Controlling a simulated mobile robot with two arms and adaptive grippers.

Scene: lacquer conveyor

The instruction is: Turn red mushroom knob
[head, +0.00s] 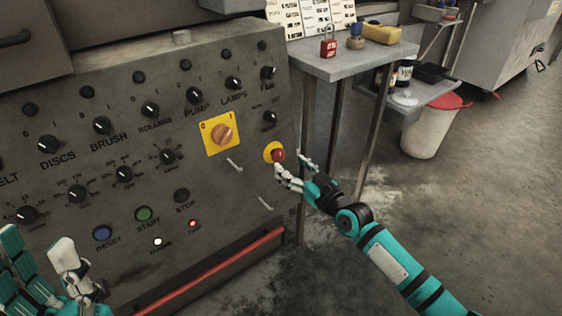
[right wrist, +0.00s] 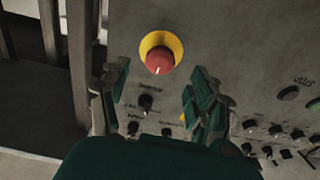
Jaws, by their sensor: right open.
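The red mushroom knob (head: 278,155) sits on a yellow round base near the right edge of the grey control panel (head: 225,185). In the right wrist view the knob (right wrist: 160,61) shows a small white mark at its lower edge. My right gripper (head: 290,164) is open at the knob, its fingers apart on either side in the head view. In the right wrist view the open fingers (right wrist: 150,92) lie below the knob, with nothing between them; I cannot tell whether they touch it. My left gripper (head: 40,243) is at the lower left, its fingers apart and empty.
A yellow plate with an orange rotary switch (head: 222,135) is up and left of the knob. Several black dials and coloured buttons cover the panel. A side table (head: 345,62) with padlocks stands to the right, with a white bin (head: 428,132) beyond. Open floor lies at right.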

